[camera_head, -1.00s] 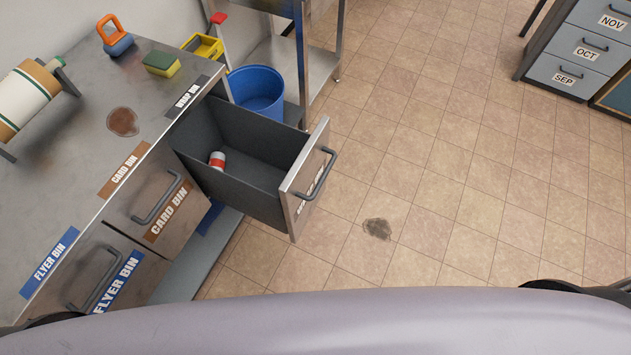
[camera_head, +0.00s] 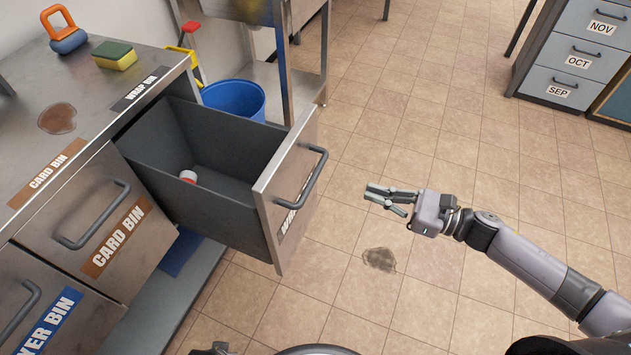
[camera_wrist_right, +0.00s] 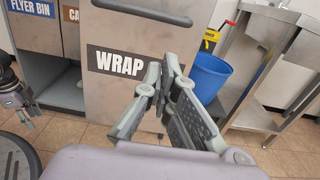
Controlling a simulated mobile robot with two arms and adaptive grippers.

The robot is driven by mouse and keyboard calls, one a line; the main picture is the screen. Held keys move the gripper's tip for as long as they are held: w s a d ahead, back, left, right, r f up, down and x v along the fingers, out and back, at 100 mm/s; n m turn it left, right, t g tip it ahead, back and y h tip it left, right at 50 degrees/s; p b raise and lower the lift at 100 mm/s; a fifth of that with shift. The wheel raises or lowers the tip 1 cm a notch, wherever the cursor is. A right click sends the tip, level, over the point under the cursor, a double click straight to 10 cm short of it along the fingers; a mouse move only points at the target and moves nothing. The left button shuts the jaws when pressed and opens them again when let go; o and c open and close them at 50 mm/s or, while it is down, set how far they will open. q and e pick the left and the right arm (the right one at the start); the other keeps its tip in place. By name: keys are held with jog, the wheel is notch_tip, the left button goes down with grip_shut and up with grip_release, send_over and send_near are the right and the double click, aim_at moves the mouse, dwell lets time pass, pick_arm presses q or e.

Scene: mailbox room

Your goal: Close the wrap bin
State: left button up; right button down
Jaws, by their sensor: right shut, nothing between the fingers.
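The wrap bin (camera_head: 282,188) is a grey drawer with a steel front and a dark bar handle (camera_head: 314,172), pulled well out of the counter. A red and white can (camera_head: 188,177) lies inside. My right gripper (camera_head: 384,199) is shut and empty, out in front of the bin and apart from its handle. In the right wrist view its fingers (camera_wrist_right: 160,75) overlap the bin's front, beside the WRAP label (camera_wrist_right: 120,63). My left gripper (camera_wrist_right: 17,98) shows small at the left edge of that view; its jaw state is unclear.
The closed card bin (camera_head: 85,226) is beside the wrap bin. A blue bucket (camera_head: 236,99) stands behind the open drawer, by a steel rack. A sponge (camera_head: 114,54) is on the counter (camera_head: 95,90).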

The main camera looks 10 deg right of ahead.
aim_at(303, 171)
jog(key=p+x, duration=0.1)
jog(key=x, duration=1.2)
jog(key=shift+w+a, duration=0.15)
jog(key=shift+a, duration=0.2)
pick_arm(q)
jog(key=s+f, duration=0.2)
jog(key=s, duration=0.1)
jog(key=shift+a+f, duration=0.25)
jog(key=shift+f, duration=0.15)
pick_arm(e)
jog(key=shift+w, duration=0.1)
